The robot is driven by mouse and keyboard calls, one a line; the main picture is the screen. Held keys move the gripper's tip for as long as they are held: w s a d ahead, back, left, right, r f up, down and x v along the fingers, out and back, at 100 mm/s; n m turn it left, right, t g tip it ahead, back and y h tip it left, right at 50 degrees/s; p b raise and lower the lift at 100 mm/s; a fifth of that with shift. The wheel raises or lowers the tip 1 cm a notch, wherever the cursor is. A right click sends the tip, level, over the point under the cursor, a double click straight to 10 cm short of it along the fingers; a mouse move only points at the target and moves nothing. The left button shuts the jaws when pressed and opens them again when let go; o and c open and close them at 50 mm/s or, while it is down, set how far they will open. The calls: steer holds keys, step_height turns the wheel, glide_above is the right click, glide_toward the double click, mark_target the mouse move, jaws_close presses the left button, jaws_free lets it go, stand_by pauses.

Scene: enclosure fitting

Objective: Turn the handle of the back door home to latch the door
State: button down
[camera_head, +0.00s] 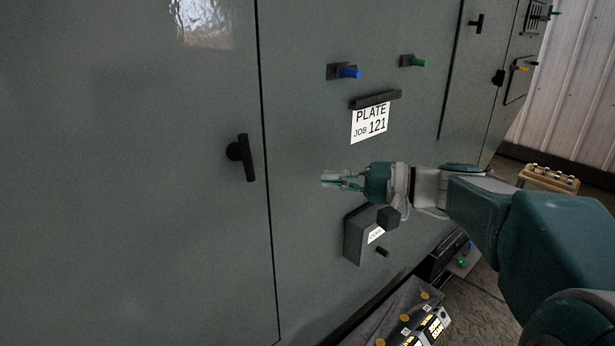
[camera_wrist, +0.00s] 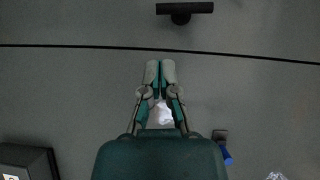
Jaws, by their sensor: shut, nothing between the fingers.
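A black T-shaped handle (camera_head: 248,158) sits on the large grey door panel (camera_head: 130,200) at left, just left of a dark vertical seam. Its bar stands nearly upright, tilted slightly. In the wrist view the handle (camera_wrist: 184,9) shows at the top edge, its bar lying across the picture beyond the seam. The door panel looks flush with the panel beside it. My gripper (camera_head: 328,180) is shut and empty, right of the seam and apart from the handle. In the wrist view its fingertips (camera_wrist: 160,66) point toward the seam and are together.
Blue (camera_head: 350,72) and green (camera_head: 418,61) pegs stick out above a PLATE JOB 121 card (camera_head: 370,122). A grey box (camera_head: 358,236) juts out below my gripper. More black handles (camera_head: 477,23) show at upper right. A tray (camera_head: 400,325) stands at the bottom.

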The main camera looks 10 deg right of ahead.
steer(key=c, duration=0.9)
jaws_free()
steer(key=shift+s+d+f, duration=0.1)
steer(key=shift+d, duration=0.05)
steer(key=o, duration=0.3)
steer(key=a+f+h, duration=0.2)
steer(key=f, duration=0.1)
steer(key=s+f+h, duration=0.1)
steer(key=shift+a+f+g+h, duration=0.4)
steer(key=n+t+h, duration=0.5)
steer(key=n+t, duration=0.4)
steer(key=t, duration=0.2)
glide_toward(246, 149)
steer(key=x, duration=1.1)
jaws_close()
